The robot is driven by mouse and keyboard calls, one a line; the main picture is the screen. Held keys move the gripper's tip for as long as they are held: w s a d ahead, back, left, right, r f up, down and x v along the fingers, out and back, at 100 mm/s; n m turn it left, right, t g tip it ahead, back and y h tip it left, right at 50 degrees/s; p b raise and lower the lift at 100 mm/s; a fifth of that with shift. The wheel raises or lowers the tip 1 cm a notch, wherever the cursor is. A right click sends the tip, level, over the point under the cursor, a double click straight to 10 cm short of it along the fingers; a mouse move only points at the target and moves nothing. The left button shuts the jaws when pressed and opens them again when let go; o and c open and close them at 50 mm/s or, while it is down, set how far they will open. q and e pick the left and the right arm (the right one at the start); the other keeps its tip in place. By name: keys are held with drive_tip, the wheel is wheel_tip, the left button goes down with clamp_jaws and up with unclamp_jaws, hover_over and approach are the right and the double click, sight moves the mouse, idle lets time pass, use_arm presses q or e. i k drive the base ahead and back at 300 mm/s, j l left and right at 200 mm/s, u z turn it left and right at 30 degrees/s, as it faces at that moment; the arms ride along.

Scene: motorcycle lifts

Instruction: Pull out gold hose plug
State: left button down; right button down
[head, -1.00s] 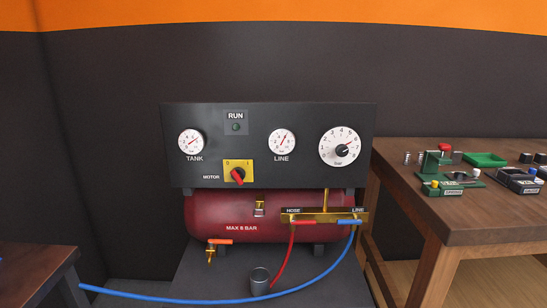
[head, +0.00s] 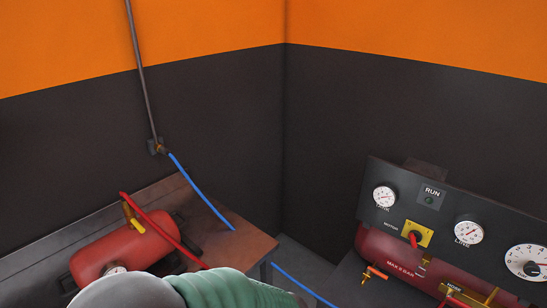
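Several gold-coloured fittings show in the head view, and I cannot tell which one is the gold hose plug. One gold fitting (head: 134,222) stands on top of a small red tank (head: 100,251) on the left table, where a red hose (head: 165,228) begins. Another small brass fitting (head: 161,148) is at the dark wall outlet, where a blue hose (head: 198,190) joins. A brass manifold (head: 470,296) is on the compressor at lower right, partly cut off. A grey and green arm link of mine covers the bottom left. Neither gripper is in view.
The wooden table (head: 258,243) on the left holds the small tank. The blue hose runs down past its edge. The compressor's dark panel (head: 455,200), with gauges and a yellow switch plate, stands at right over a larger red tank (head: 375,247). Bare walls meet behind.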

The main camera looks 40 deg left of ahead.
sight(128, 210)
drive_tip(key=u, duration=2.35)
